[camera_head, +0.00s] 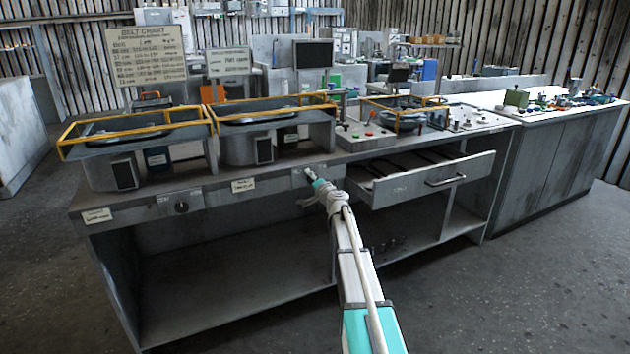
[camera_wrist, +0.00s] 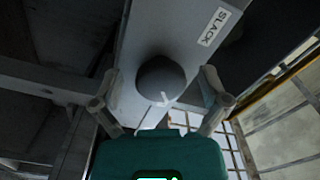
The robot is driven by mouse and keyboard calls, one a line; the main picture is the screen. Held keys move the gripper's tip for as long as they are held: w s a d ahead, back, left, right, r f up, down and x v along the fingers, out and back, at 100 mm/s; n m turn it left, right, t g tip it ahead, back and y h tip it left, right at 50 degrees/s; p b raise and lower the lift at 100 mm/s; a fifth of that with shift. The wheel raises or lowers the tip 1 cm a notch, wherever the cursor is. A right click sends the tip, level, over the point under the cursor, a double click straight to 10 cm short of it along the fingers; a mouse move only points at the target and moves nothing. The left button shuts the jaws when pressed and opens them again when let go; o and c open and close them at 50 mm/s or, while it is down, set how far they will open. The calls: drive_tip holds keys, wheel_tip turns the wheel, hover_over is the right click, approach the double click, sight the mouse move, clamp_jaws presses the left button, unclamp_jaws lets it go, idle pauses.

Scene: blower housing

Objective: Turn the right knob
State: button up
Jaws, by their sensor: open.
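The right knob (camera_wrist: 160,80) is a dark round knob with a small white mark, on a grey panel in the wrist view. A "SLACK" label (camera_wrist: 214,26) sits beside it. My gripper (camera_wrist: 158,77) is open, with one finger on each side of the knob. Gaps show between the fingers and the knob, and I cannot tell the depth between them. In the head view my gripper (camera_head: 314,180) is at the bench's front panel and hides most of the right knob. The left knob (camera_head: 181,207) is dark and round, farther left on the same panel.
An open drawer (camera_head: 425,180) juts out just right of my arm. Yellow-railed housings (camera_head: 250,135) stand on the bench top (camera_head: 150,185). The shelf space under the bench is open. A second bench (camera_head: 555,150) stands at the right.

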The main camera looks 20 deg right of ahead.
drive_tip(key=shift+s, duration=0.15)
drive_tip(key=s, duration=1.1)
drive_tip(key=shift+s+d, duration=0.25)
drive_tip(key=shift+s, duration=0.15)
drive_tip(key=shift+a, duration=0.15)
drive_tip(key=s+a+f+n+g+y, duration=0.2)
drive_tip(key=s+a+f+n+g, duration=0.1)
drive_tip(key=a, duration=0.4)
drive_tip(key=s+a+f+n+g+y, duration=0.2)
drive_tip(key=s+a+f+n+g, duration=0.15)
drive_tip(key=a, duration=0.45)
drive_tip(key=s+a+f+n+g+y, duration=0.2)
drive_tip(key=s+a+f+n, duration=0.1)
drive_tip(key=a, duration=0.4)
drive_tip(key=s+a+f+n+g+h, duration=0.25)
drive_tip(key=s+f+g, duration=0.25)
drive_tip(key=s, duration=0.5)
drive_tip(key=s+a+f+n+g+h, duration=0.15)
drive_tip(key=s+f+g+h, duration=0.25)
drive_tip(key=s, duration=0.6)
wheel_tip(320, 180, up, 27)
drive_tip(key=p, duration=2.6)
drive_tip(key=shift+f+m+p, duration=0.2)
drive_tip(key=shift+m+p, duration=0.15)
